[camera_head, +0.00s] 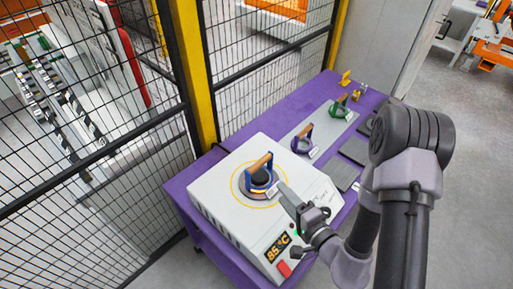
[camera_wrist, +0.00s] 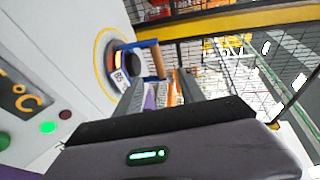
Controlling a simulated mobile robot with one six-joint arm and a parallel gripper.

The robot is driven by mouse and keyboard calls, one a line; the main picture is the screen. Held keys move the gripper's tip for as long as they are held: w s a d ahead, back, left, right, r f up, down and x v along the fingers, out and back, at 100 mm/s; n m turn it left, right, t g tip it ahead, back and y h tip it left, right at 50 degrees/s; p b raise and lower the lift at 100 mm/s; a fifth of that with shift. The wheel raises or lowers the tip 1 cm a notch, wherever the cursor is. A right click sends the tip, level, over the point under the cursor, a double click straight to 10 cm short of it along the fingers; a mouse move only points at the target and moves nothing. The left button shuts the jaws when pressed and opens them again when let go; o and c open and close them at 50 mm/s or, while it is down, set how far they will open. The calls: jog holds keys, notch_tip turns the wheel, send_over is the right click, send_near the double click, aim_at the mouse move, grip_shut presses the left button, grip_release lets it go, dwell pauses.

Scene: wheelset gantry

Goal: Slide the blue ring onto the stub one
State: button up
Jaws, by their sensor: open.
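The blue ring (camera_head: 261,190) has a wooden bar handle (camera_head: 258,162) and sits on the round dark plate of a white heater box. In the wrist view, the blue ring (camera_wrist: 119,50) and its handle (camera_wrist: 157,60) show ahead of the fingers. My gripper (camera_head: 283,188) is close to the ring on its right side in the head view. In the wrist view my gripper (camera_wrist: 160,84) is open, its two grey fingers apart and nothing held between them. The handle appears beyond the fingertips. I cannot pick out stub one in either view.
The white heater (camera_head: 226,193) has a lit display reading about 85 °C and a red switch. A purple ring (camera_head: 302,145) and a green ring (camera_head: 339,109) stand behind on a grey plate (camera_head: 326,131). The purple table (camera_head: 223,160) borders a black mesh fence (camera_head: 262,85) with yellow posts.

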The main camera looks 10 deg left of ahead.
jog(key=b, duration=1.2)
send_near(261, 166)
jog(key=a+f, duration=0.1)
jog(key=x, duration=1)
jog(key=shift+w+d+r+p, duration=0.1)
jog(key=shift+w+r+p, duration=0.25)
jog(key=shift+w, duration=0.1)
grip_shut()
